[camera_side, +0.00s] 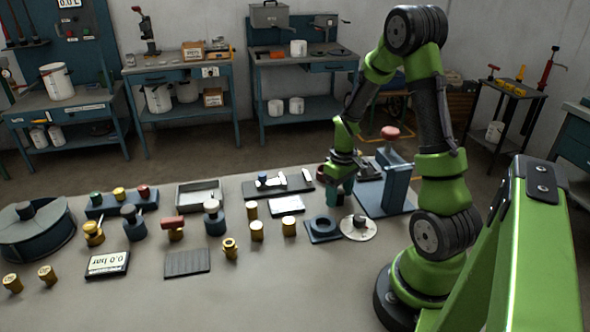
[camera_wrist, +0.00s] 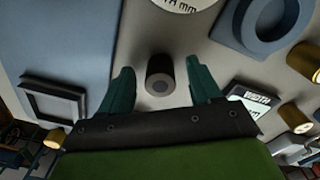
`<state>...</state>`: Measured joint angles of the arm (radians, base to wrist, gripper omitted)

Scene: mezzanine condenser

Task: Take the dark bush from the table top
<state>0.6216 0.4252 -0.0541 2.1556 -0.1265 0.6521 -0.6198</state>
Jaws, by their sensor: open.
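The dark bush (camera_wrist: 159,75), a short dark cylinder with a lighter round centre on its end face, is on the grey table top (camera_side: 330,285). In the wrist view it shows between the two green fingers of my gripper (camera_wrist: 160,75), with a gap on each side. My gripper is open and empty. In the side view my gripper (camera_side: 339,186) points down over the far right part of the table. I cannot make out the bush there; the gripper seems to hide it.
A blue block with a round opening (camera_side: 322,229) and a white disc (camera_side: 372,229) are close by. A blue press-like stand (camera_side: 396,187) is to the right. Several brass pieces, including one cylinder (camera_side: 289,227), stand to the left. The table's front middle is clear.

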